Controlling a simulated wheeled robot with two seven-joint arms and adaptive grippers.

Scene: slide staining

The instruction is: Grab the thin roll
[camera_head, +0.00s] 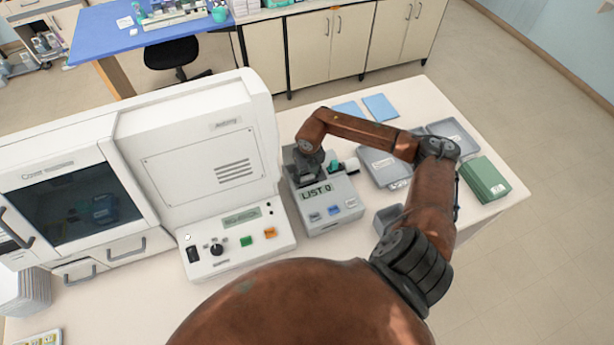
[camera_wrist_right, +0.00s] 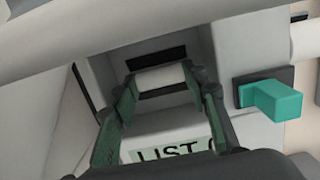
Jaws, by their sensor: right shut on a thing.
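The thin roll (camera_wrist_right: 160,77) is a small white cylinder in the right wrist view, at the dark slot of the grey printer-like device (camera_wrist_right: 170,125). My right gripper (camera_wrist_right: 163,84) has its green-padded fingers on either side of the roll and is shut on it. In the head view, my right gripper (camera_head: 310,168) points down at the back of the device (camera_head: 326,216), whose display reads LIST 0. The roll is hidden there by the gripper. My left gripper is not in view.
A teal lever (camera_wrist_right: 275,100) sticks out of the device just right of my fingers. A large white machine (camera_head: 200,150) stands close on the left. Grey trays (camera_head: 385,168) and a green box (camera_head: 485,178) lie to the right. Blue sheets (camera_head: 381,107) lie behind.

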